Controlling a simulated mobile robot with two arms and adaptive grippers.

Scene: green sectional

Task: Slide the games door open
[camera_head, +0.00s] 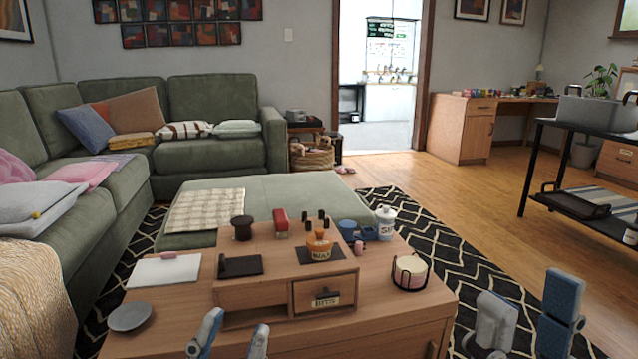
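A wooden box unit (285,285) stands on the coffee table. Its front has an open slot at the left and a panel (340,284) at the right with a dark handle and a small label that seems to read "BITS". I cannot make out a label reading games; the table's front below is largely cut off by the picture edge. My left gripper (231,341) is at the bottom edge, fingers apart and empty, in front of the table. My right gripper (526,322) is at the lower right, fingers apart and empty, right of the table and clear of it.
On the unit stand an orange jar (319,246), a dark tray (240,266) and a dark spool (242,228). A round holder (410,272), a white canister (386,223) and a grey plate (130,316) are on the table.

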